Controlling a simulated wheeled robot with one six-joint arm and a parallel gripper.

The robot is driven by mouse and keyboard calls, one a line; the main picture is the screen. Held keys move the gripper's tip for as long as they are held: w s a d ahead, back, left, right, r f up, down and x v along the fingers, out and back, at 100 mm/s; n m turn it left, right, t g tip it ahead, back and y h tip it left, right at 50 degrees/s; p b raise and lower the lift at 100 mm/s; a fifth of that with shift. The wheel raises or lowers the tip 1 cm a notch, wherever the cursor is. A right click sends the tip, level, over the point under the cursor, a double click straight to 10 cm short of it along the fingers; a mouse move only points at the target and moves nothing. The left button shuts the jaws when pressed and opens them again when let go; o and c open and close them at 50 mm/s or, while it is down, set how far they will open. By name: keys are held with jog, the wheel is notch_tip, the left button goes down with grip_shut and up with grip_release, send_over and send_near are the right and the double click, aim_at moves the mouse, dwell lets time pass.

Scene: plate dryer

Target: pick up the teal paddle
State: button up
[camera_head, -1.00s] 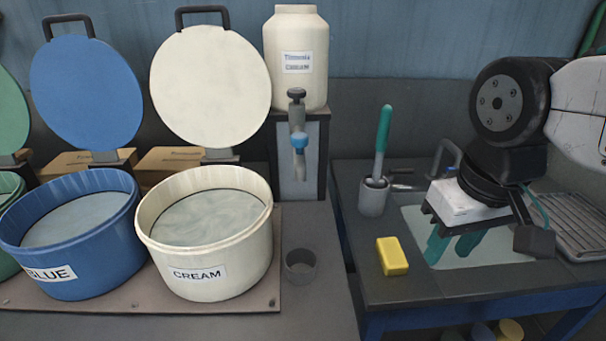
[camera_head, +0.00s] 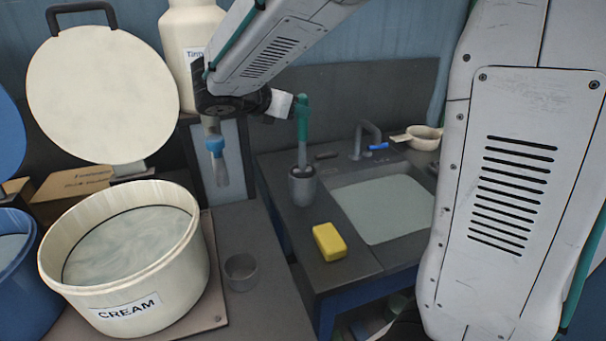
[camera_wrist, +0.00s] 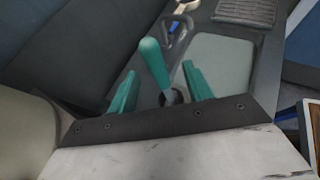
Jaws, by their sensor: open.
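The teal paddle (camera_head: 302,120) stands upright in a grey cup (camera_head: 303,188) beside the sink, its teal handle up and grey shaft going down into the cup. In the wrist view the teal handle (camera_wrist: 154,62) shows between my gripper's two teal fingers. My gripper (camera_wrist: 160,72) is open, one finger on each side of the handle, with nothing clamped. In the head view its white palm is close to the left of the handle's top. I cannot tell whether a finger touches the handle. The paddle's lower end is hidden in the cup.
A yellow sponge (camera_head: 329,241) lies in front of the cup. The sink (camera_head: 383,208) and faucet (camera_head: 368,138) are to its right. The cream tub (camera_head: 125,262) and a small grey cup (camera_head: 241,272) stand left. A white dispenser (camera_head: 189,32) is behind my arm.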

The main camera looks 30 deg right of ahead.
jog(key=x, duration=0.8)
jog(key=shift+w+r, duration=0.25)
jog(key=shift+w, duration=0.15)
jog(key=shift+a, duration=0.1)
jog(key=c, duration=1.1)
